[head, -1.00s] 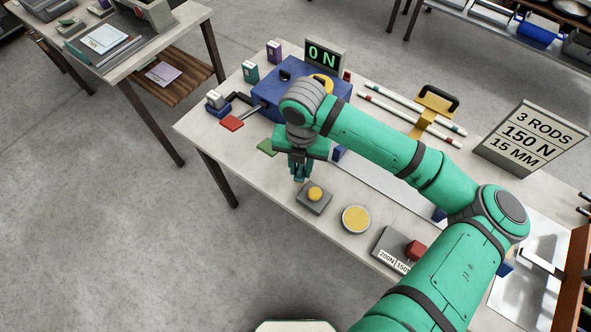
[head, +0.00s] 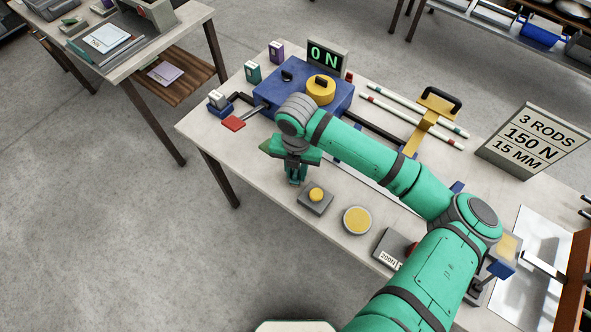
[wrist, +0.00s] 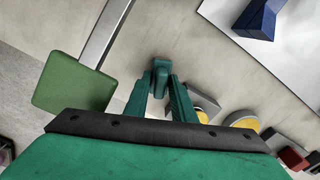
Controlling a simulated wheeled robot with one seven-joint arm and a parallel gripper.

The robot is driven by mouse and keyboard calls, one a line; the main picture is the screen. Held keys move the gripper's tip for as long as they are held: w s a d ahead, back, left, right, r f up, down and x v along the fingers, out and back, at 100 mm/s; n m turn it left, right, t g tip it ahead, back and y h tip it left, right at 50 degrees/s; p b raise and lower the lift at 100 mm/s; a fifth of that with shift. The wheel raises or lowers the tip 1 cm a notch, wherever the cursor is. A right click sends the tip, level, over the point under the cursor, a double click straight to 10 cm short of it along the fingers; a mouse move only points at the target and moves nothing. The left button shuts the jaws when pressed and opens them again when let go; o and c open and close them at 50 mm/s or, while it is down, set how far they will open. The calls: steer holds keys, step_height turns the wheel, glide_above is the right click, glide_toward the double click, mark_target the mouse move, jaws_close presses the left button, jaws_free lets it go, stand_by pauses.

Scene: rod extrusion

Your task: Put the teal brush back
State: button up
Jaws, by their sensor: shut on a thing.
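My gripper (head: 296,178) hangs low over the front left part of the table, behind the grey box with a yellow button. In the wrist view its two teal fingers (wrist: 159,92) close in on a small dark teal piece (wrist: 160,72) at their tips. This looks like the teal brush, but its colour matches the fingers and most of it is hidden. In the head view I cannot pick the brush out from the gripper. I cannot tell whether it touches the table.
A grey button box (head: 315,199) and a yellow disc (head: 357,220) lie close right. The blue machine (head: 275,95) and a 0 N display (head: 326,58) stand behind. White rods (head: 408,120) lie beyond.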

mark_target(296, 171)
steer(key=o, duration=0.9)
steer(key=shift+o, duration=0.3)
steer(key=shift+d, duration=0.1)
step_height(296, 171, up, 12)
steer(key=shift+a+r, duration=0.15)
steer(key=shift+a, duration=0.05)
steer(key=shift+d, duration=0.1)
